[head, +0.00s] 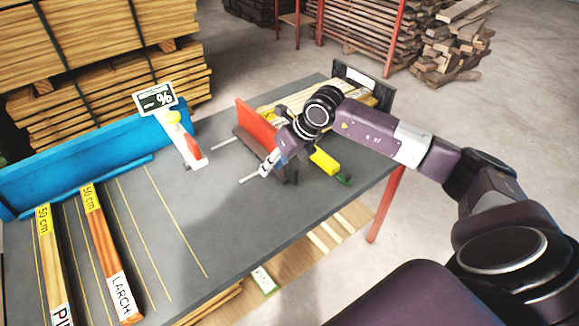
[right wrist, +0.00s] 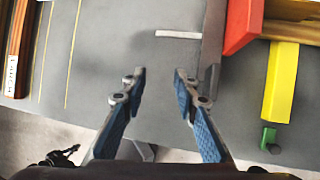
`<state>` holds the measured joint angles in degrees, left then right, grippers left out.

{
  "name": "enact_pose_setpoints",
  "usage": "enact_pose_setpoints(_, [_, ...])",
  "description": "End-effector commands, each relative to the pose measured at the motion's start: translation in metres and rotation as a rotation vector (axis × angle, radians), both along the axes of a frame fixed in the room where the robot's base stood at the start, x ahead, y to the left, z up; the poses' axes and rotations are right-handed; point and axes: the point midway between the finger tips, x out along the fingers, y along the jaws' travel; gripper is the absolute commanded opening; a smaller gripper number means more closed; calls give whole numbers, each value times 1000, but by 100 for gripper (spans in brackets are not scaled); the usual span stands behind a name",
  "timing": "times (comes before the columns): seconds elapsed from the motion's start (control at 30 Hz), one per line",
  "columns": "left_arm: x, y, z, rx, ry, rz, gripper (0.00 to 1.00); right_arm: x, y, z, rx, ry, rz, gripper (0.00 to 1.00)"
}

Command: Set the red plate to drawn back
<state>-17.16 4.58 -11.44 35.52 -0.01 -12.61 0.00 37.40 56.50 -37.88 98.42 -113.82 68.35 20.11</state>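The red plate (head: 257,125) stands upright on the grey table at one end of a bundle of light planks (head: 295,101). It also shows at the top of the right wrist view (right wrist: 243,25). A dark grey part (right wrist: 211,45) lies along its left side there. My right gripper (head: 276,176) is low over the table, on the near side of the red plate. In the right wrist view the gripper (right wrist: 159,78) has its two fingers apart with only table between them. It is left of and below the red plate, apart from it. My left gripper is not in view.
A yellow block (head: 324,161) and a green knob (head: 344,180) are just right of my right gripper. A black end plate (head: 363,84) stands behind the planks. A white stand (head: 187,148) with a sign is at left. The table's middle is clear; labelled boards (head: 110,255) lie at left.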

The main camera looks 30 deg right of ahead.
Motion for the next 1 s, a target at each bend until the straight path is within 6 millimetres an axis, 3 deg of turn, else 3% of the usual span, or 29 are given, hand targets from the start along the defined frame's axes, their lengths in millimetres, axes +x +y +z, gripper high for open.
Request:
enact_pose_setpoints(0.03, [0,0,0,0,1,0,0,0,-27,3,-72,16,-28,28])
enact_pose_setpoints(0.1, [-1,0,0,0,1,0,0,-2,-54,4,-145,40,-59,28])
enact_pose_setpoints(0.2, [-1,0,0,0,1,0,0,-5,-74,5,-198,60,-84,28])
enact_pose_setpoints(0.37, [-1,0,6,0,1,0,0,0,-76,-9,-205,67,-89,28])
enact_pose_setpoints(0.7, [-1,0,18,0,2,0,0,19,-74,-56,-203,65,-87,28])
enact_pose_setpoints(1.0, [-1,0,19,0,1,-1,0,24,-74,-67,-205,62,-86,28])
